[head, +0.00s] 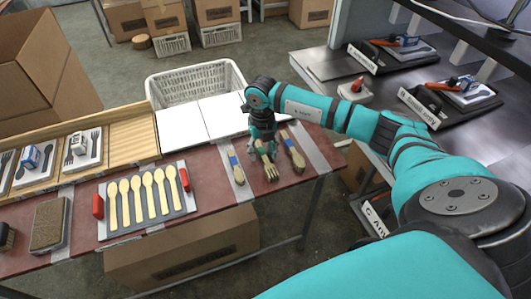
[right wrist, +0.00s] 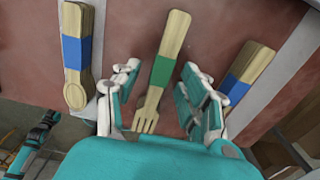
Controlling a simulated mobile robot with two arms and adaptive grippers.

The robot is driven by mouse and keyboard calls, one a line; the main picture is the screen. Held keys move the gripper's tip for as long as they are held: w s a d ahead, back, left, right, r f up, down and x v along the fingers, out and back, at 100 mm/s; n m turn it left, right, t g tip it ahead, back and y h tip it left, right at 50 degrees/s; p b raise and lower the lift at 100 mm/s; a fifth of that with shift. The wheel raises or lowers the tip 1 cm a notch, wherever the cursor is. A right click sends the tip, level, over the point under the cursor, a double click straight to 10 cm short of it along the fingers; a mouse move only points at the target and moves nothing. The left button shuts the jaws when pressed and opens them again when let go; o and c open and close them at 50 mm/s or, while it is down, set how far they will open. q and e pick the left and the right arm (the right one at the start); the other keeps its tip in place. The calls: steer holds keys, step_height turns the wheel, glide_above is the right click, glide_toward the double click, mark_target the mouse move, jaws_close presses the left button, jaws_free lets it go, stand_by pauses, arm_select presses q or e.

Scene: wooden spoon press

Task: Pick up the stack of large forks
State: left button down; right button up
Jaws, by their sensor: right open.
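A stack of wooden forks with a green band (right wrist: 163,68) lies on the red table between the fingers of my right gripper (right wrist: 158,76). Its tines (head: 270,171) point toward the table's front edge in the head view. My right gripper also shows in the head view (head: 262,147), just above the stack, hiding its upper part. The fingers are open, one on each side of the forks, with gaps visible on both sides in the wrist view. My left gripper is not in view.
Blue-banded wooden spoons (right wrist: 78,60) lie left of the forks, and another blue-banded wooden stack (right wrist: 245,73) lies right. A tray of spoons (head: 148,222) lies further left. A white basket (head: 190,82) and white panels (head: 182,131) stand behind. A black-topped bench (head: 318,62) is right.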

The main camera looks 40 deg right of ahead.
steer(key=shift+f, duration=0.1)
jaws_close()
stand_by(0.4)
